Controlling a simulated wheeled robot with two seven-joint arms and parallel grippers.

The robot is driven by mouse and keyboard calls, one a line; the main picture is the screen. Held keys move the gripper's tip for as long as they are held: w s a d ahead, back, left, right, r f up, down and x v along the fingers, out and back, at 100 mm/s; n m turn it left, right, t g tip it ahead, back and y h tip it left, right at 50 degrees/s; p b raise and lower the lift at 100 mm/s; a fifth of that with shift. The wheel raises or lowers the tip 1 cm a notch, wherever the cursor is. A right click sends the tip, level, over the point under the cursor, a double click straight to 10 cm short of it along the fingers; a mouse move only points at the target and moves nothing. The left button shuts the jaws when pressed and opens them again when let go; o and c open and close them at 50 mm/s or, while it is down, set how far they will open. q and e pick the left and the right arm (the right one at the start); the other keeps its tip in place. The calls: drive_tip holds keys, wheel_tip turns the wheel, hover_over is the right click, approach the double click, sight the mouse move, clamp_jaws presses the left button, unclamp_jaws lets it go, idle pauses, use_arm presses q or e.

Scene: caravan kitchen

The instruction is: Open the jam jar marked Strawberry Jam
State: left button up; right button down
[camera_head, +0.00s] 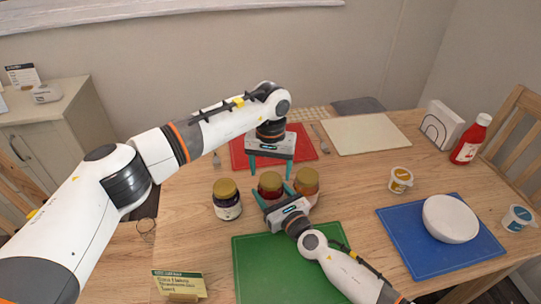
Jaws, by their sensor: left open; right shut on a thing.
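Three jars with gold lids stand side by side on the wooden table: a dark purple one (228,206) at left, a red one (269,188) in the middle and an orange-red one (307,187) at right. Their labels are too small to read, but the middle jar looks strawberry red. My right gripper (274,194) comes from the front and is shut on the middle red jar, low on its body. My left gripper (270,166) points down with fingers apart, just above and behind the middle jar's lid. The lid is on the jar.
A green board (262,270) lies in front, and a blue board (405,229) with a white bowl (450,218) at right. Yogurt cups (400,180), a ketchup bottle (471,140) and a napkin holder (441,125) stand at right. A card (179,284) is at the front left.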

sight(271, 181)
use_arm(q)
drive_tip(key=shift+f, duration=1.1)
